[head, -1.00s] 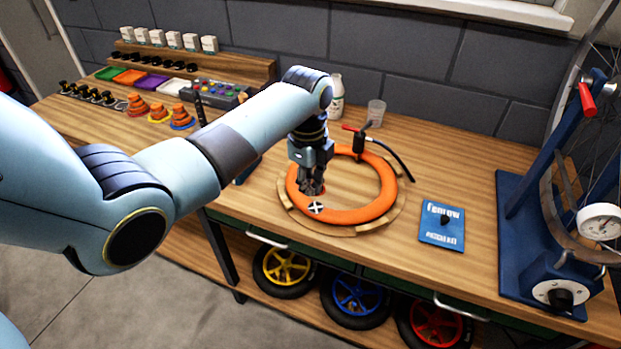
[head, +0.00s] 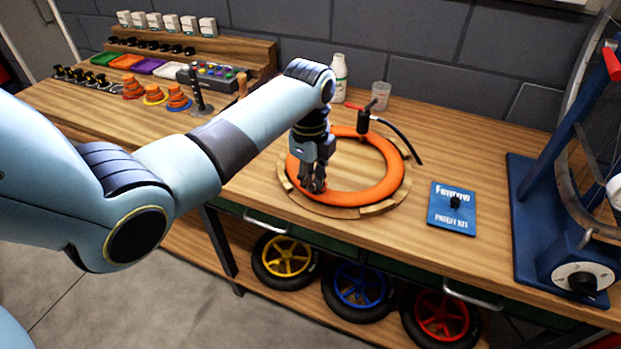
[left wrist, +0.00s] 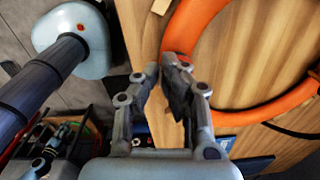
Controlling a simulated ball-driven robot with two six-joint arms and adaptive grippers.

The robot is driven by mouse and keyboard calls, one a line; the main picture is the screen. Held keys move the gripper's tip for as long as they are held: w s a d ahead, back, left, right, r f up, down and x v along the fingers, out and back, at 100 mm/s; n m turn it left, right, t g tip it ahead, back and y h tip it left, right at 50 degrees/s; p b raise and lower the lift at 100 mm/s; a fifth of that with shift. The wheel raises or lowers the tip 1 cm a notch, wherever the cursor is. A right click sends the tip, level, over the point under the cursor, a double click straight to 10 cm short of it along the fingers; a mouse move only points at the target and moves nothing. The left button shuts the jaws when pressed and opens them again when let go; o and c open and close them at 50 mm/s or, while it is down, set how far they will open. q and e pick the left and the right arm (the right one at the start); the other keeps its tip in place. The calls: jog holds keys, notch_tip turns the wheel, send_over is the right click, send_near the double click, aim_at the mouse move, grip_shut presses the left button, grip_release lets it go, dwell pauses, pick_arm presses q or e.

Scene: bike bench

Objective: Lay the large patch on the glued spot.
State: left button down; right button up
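The orange inner tube (head: 385,190) lies as a ring on a round wooden support (head: 350,211) on the bench. My left gripper (head: 313,189) points down at the ring's left front part. In the left wrist view its fingertips (left wrist: 161,66) are nearly together, next to the orange tube (left wrist: 182,32). I see no patch between them, but a thin piece could be hidden. The glued spot is not visible and may be behind the fingers. The blue patch kit (head: 452,216) lies right of the ring with a small dark knob on it.
A black valve piece (head: 363,121) with a hose stands at the ring's back. A white bottle (head: 339,78) and clear cup (head: 380,95) stand behind. A blue wheel stand (head: 540,215) fills the right. Trays and orange cones (head: 133,87) are at the left.

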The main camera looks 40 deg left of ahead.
dwell(0.3)
pick_arm(q)
jog(key=shift+p, duration=0.4)
jog(key=shift+f, duration=0.3)
jog(key=c, duration=1.4)
grip_release()
